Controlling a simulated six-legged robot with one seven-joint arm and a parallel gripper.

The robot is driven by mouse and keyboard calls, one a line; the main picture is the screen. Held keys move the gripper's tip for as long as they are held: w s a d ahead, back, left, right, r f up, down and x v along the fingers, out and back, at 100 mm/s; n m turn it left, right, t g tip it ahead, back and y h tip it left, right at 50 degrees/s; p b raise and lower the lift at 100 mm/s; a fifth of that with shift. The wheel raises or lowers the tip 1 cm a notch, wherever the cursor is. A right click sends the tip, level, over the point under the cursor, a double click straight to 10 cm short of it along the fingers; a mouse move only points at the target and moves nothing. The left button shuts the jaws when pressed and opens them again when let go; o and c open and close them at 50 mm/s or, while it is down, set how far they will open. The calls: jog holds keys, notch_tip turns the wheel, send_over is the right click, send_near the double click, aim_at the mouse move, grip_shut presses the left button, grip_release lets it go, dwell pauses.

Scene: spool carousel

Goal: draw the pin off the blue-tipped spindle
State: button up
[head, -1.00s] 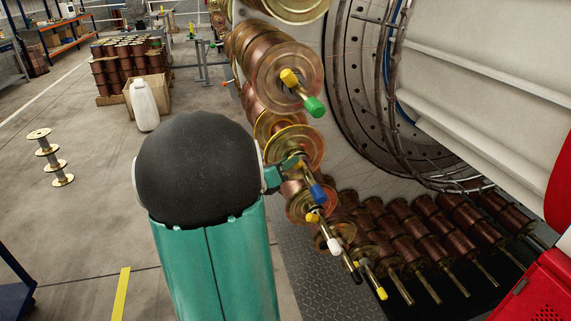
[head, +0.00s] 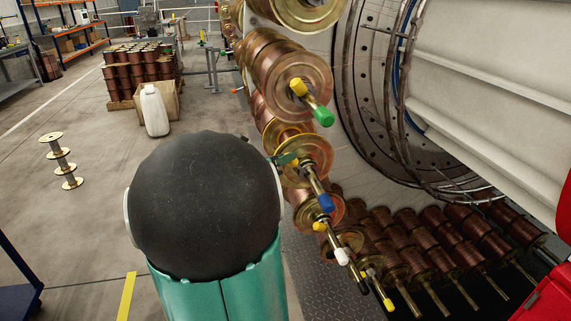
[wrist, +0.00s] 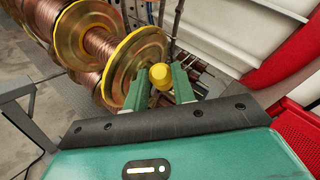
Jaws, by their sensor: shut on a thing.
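The blue-tipped spindle (head: 326,203) sticks out of a copper spool with a brass flange (head: 292,177), slanting down to the right. My gripper (head: 288,159) is just left of that spindle's shaft, partly hidden behind my dark round arm joint. In the wrist view, my gripper (wrist: 162,88) has its two teal fingers on either side of a yellow pin head (wrist: 160,76) and is shut on it. The pin's shank is hidden, so I cannot tell whether its end is clear of the spindle. The blue tip does not show in the wrist view.
A green-tipped spindle (head: 322,117) with its yellow pin is above, and a white-tipped one (head: 341,256) is below. Rows of spools (head: 400,245) lie lower right. A red perforated part (wrist: 297,130) is at the right. Open floor lies to the left.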

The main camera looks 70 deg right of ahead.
jog(key=shift+w+a+r, duration=0.2)
jog(key=shift+w+r, duration=0.1)
jog(key=shift+r, duration=0.15)
jog(key=shift+w+a+r, duration=0.15)
jog(key=shift+w+r, duration=0.1)
jog(key=shift+r, duration=0.15)
jog(key=w+a, duration=0.6)
jog(key=w, duration=0.4)
jog(key=shift+w, duration=0.15)
